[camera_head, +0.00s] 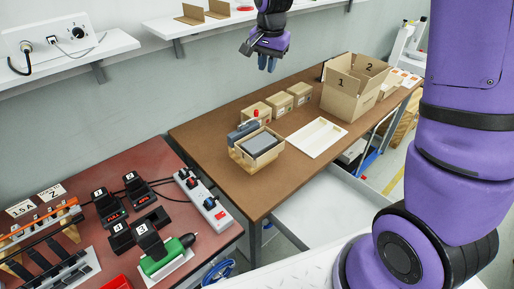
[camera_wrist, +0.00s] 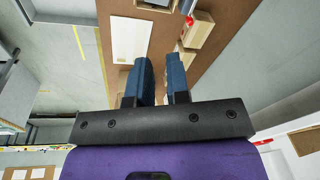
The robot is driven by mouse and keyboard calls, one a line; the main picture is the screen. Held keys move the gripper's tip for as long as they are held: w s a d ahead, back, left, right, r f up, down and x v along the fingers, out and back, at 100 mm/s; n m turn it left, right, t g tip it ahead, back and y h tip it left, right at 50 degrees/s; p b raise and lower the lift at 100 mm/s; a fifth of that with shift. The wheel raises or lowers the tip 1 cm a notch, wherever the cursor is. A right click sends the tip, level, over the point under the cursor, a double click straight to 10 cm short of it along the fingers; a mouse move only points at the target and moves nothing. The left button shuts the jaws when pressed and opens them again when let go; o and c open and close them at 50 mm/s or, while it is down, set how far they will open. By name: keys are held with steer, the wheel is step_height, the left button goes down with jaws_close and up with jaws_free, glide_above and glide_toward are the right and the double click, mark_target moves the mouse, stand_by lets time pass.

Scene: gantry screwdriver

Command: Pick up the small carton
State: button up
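Three small closed cartons stand in a row along the wall side of the brown table: a near one (camera_head: 256,113), a middle one (camera_head: 280,105) and a far one (camera_head: 300,94). Which of them the task means is not shown. A small red object sits at the near carton. My gripper (camera_head: 267,62) hangs above the table, near the wall shelf and well clear of the cartons. In the wrist view its two blue fingers (camera_wrist: 161,80) are apart with nothing between them.
An open box (camera_head: 240,160) holding grey items stands in front of the cartons. A white tray (camera_head: 317,137) lies to its right. A large open box (camera_head: 340,102) marked 1 and 2 stands behind. A wall shelf (camera_head: 190,27) is close to my gripper. The table's near right part is clear.

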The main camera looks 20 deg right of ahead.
steer(key=w+a+f+m+g, duration=0.1)
steer(key=w+a+f+m, duration=0.1)
steer(key=w+f, duration=0.7)
steer(key=m, duration=0.3)
glide_above(248, 136)
step_height(248, 136, down, 14)
steer(key=shift+g, duration=0.4)
steer(key=f, duration=0.5)
steer(key=shift+w+a+f, duration=0.15)
steer(key=shift+w, duration=0.05)
steer(key=f, duration=0.5)
steer(key=shift+s+d, duration=0.15)
steer(key=shift+d, duration=0.1)
steer(key=shift+f, duration=0.25)
jaws_close()
